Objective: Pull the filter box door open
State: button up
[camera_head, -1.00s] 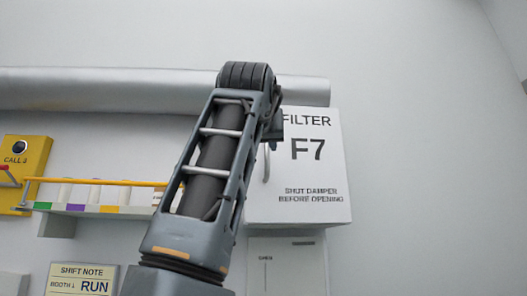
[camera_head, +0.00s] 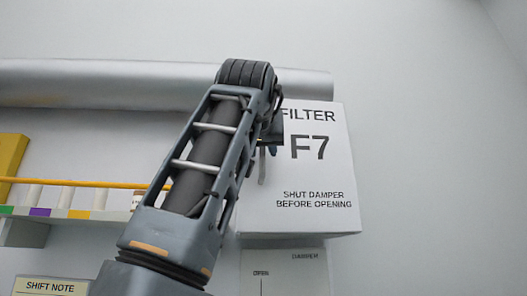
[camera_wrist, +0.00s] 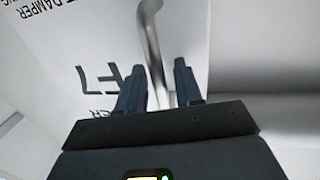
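The white filter box (camera_head: 310,165), lettered "FILTER F7" and "SHUT DAMPER BEFORE OPENING", is on the wall right of my arm in the head view. Its door (camera_wrist: 80,50) looks shut. The silver bar handle (camera_head: 262,166) is on the door's left side, partly hidden by my arm. In the wrist view the handle (camera_wrist: 152,38) runs down between the two blue-grey fingers of my gripper (camera_wrist: 159,66). The fingers stand apart with the bar between them, and a gap shows beside it. Whether either finger touches the bar is unclear.
A silver duct (camera_head: 130,85) runs along the wall above. A damper panel (camera_head: 284,272) marked "OPEN" is below the box. A shelf with a yellow rail (camera_head: 70,182) and a shift note (camera_head: 52,287) are at left. The wall right of the box is clear.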

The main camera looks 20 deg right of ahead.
jog(key=shift+c, duration=0.2)
grip_shut()
jog(key=shift+s, duration=0.1)
